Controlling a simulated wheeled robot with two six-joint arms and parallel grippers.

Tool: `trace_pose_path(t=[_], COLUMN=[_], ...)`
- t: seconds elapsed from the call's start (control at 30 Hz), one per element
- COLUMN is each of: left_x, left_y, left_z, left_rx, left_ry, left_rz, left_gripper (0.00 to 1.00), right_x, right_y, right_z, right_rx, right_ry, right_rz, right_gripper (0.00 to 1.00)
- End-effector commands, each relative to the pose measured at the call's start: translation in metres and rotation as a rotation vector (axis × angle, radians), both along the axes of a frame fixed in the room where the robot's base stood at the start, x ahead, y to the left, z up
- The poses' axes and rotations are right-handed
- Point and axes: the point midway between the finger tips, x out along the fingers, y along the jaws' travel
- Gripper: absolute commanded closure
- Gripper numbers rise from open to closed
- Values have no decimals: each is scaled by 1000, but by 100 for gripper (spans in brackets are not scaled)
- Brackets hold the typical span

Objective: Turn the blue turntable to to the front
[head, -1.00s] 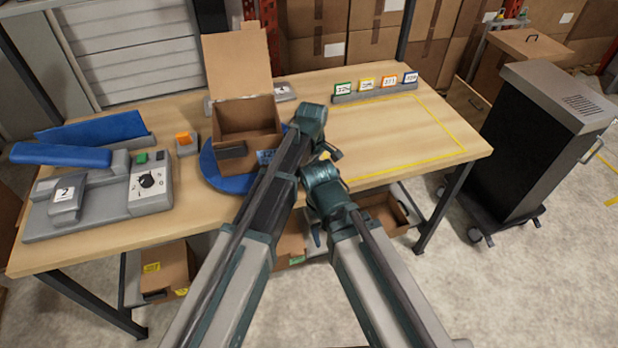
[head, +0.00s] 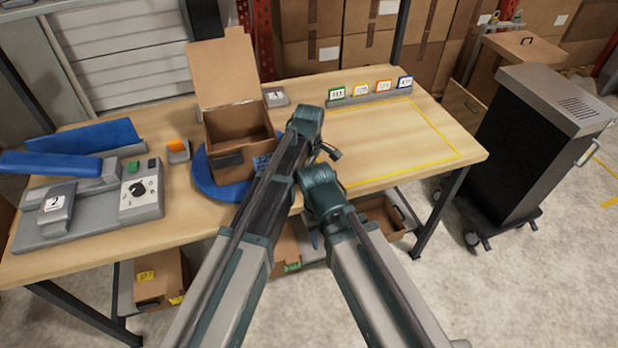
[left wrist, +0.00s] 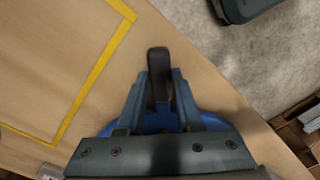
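The blue turntable (head: 205,181) is a round disc on the table, left of my left arm. An open cardboard box (head: 228,160) with its lid raised stands on it and hides much of the disc. In the left wrist view, part of the blue disc (left wrist: 160,122) shows below my left gripper (left wrist: 160,76). The gripper's two fingers lie close along both sides of a black handle (left wrist: 158,60), and they look shut on it. My left arm hides this grip in the head view. My right gripper is not clearly in view.
A grey machine with a dial (head: 138,188) and a blue lever (head: 55,165) stands at the left. A small orange-topped block (head: 178,147) is beside the turntable. A yellow-taped area (head: 460,155) on the right is clear, with numbered tags (head: 361,90) behind it.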

Motion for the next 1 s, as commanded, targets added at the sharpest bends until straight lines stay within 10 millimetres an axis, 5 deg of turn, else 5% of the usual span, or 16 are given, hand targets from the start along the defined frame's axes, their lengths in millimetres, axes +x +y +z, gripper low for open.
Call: trace_pose_path(t=[0.2,0.67,1.0], left_x=[5,3,3], left_y=[-1,-1,-1], left_z=[1,7,45], left_rx=[-3,-1,-1], left_ry=[-8,-5,-5], left_rz=[2,0,0], left_gripper=[35,35,35], right_x=[0,0,0], right_y=[0,0,0], right_z=[1,7,45], right_rx=[0,0,0], right_ry=[0,0,0], right_rz=[0,0,0], right_gripper=[50,50,50])
